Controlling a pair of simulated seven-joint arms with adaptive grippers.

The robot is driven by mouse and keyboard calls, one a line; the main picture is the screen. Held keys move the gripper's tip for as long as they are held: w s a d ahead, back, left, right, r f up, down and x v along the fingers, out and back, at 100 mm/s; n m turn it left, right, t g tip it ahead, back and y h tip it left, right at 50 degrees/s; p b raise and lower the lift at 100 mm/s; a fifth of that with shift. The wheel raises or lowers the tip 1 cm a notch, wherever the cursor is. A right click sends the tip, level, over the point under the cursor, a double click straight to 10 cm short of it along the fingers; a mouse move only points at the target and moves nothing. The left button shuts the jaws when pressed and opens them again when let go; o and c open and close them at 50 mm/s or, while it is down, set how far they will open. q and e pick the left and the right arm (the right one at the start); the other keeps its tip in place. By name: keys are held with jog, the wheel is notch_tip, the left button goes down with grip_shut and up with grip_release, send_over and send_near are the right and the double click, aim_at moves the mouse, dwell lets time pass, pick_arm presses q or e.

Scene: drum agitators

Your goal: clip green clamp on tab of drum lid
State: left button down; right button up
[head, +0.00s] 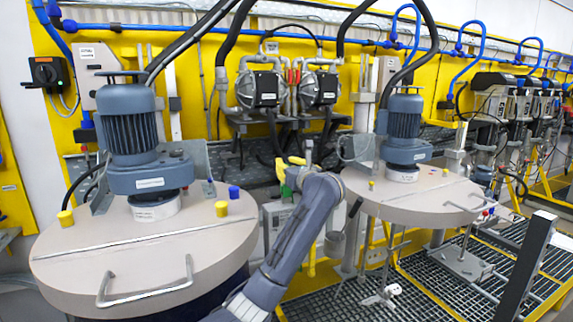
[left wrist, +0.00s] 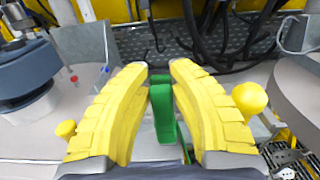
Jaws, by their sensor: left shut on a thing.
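My left gripper (head: 289,163) has yellow fingers and is in the gap between the two drums in the head view. It is shut on the green clamp (left wrist: 163,112), which stands upright between the fingers (left wrist: 158,68) in the left wrist view. The clamp also shows as a small green patch in the head view (head: 285,189). The left drum lid (head: 200,250) and the right drum lid (head: 440,190) are round and beige. The clamp appears apart from both lids. I cannot tell which lid part is the tab. My right gripper is not in view.
Blue-grey agitator motors (head: 131,130) and (head: 404,118) stand on the lids. Metal handles (head: 145,287) and yellow knobs (head: 221,208) stick up from the left lid. Pumps (head: 265,88) and hoses line the yellow wall behind. Grated floor (head: 430,285) lies at the lower right.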

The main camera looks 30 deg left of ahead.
pick_arm(q)
jog(key=shift+f, duration=1.05)
dwell(0.4)
